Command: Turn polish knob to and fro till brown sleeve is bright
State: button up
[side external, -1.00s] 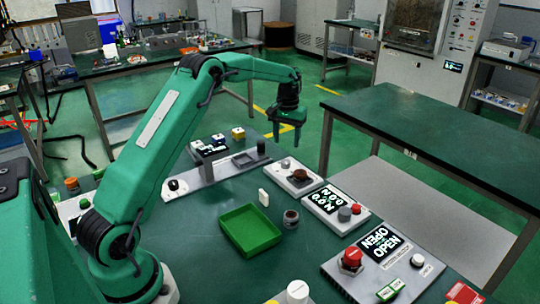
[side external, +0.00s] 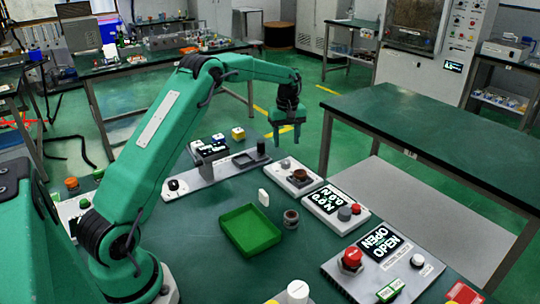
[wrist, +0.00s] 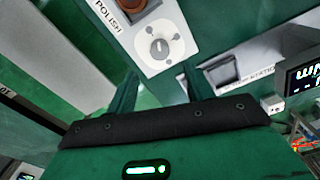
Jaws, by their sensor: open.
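The polish unit (side external: 310,186) is a pale box on the bench below my gripper in the side view. Its grey round polish knob (side external: 285,164) is at the far end, and the brown sleeve (side external: 299,174) sits on the nearer part. In the wrist view the polish knob (wrist: 160,47) shows on the pale plate beside the POLISH label. The brown sleeve (wrist: 131,5) is partly cut off at the top edge. My gripper (side external: 287,138) is open and empty, pointing down above the knob end. Its fingers (wrist: 158,82) are apart and not around the knob.
A green tray (side external: 232,239) and a dark ring-like part (side external: 291,219) lie nearer. A unit with a lit display (side external: 327,198) stands beside the polish unit, and a panel with a red button (side external: 352,258) is further right. A grey rack (side external: 222,168) stands left.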

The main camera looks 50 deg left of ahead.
aim_at(286, 161)
jog(key=shift+n, duration=0.5)
jog(key=shift+f, duration=0.1)
jog(key=shift+f, duration=3.85)
jog(key=shift+c, duration=0.2)
jog(key=c, duration=0.9)
